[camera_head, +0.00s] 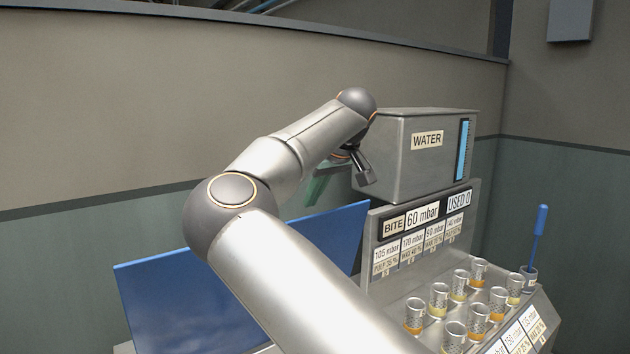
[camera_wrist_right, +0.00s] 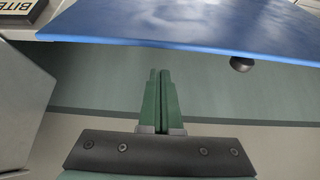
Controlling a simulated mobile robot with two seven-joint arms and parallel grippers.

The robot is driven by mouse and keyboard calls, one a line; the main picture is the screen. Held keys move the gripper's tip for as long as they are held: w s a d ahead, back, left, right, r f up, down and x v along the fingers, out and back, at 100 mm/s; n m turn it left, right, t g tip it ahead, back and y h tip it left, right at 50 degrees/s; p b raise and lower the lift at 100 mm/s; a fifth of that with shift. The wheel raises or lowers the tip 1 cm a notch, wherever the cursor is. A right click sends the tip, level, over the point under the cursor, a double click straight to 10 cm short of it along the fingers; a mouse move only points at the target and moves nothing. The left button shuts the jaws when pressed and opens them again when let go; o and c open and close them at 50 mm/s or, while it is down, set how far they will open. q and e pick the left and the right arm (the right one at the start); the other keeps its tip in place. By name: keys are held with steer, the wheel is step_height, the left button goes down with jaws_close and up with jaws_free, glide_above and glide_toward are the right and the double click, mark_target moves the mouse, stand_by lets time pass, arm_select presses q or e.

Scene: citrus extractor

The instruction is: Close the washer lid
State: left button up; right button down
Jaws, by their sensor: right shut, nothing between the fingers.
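The blue washer lid (camera_head: 180,305) stands raised and tilted behind my right arm in the head view, which hides its middle. In the right wrist view the lid (camera_wrist_right: 190,22) spans the top, with a dark round knob (camera_wrist_right: 241,64) at its lower edge. My right gripper (camera_head: 317,188) is above and behind the lid's top edge, left of the water tank. Its green fingers also show in the wrist view (camera_wrist_right: 160,75), shut and empty, with a visible gap to the lid. My left gripper is not in view.
A grey WATER tank (camera_head: 400,165) stands close to the right of my gripper. Below it are a panel with pressure labels (camera_head: 425,232) and several small cups of orange liquid (camera_head: 438,300). A blue-handled tool (camera_head: 540,220) stands in a cup at right. The wall is behind.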

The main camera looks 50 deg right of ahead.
steer(key=shift+s+a+f, duration=0.1)
steer(key=shift+s+a, duration=0.1)
steer(key=shift+s, duration=0.25)
steer(key=shift+s+a, duration=0.2)
steer(key=shift+s, duration=0.25)
steer(key=shift+s+a+f, duration=0.1)
steer(key=shift+s+f, duration=0.05)
steer(key=shift+s, duration=0.2)
